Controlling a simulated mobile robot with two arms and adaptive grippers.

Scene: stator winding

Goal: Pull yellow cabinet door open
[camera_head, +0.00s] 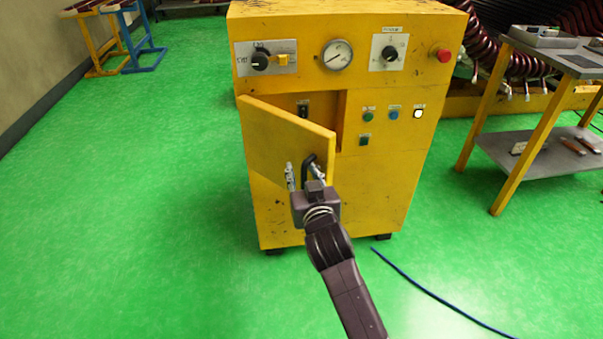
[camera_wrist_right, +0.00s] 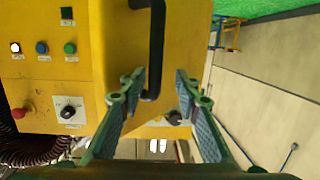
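The yellow cabinet (camera_head: 375,205) stands upright ahead of me. Its door (camera_head: 275,135) is partly open, swung out on its left side, with a gap into the inside along its top and right. A dark bar handle (camera_head: 309,161) is near the door's free edge. My right gripper (camera_head: 306,174) is at this handle. In the right wrist view the black handle (camera_wrist_right: 156,45) lies between the two fingers of the gripper (camera_wrist_right: 158,85). The fingers are spread, with space on both sides of the handle. My left gripper is not in view.
A work table (camera_head: 560,152) with tools on its shelf stands right of the cabinet. A blue cable (camera_head: 440,298) lies on the green floor at the front right. Yellow and blue stands (camera_head: 120,45) are at the back left. The floor left of the cabinet is clear.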

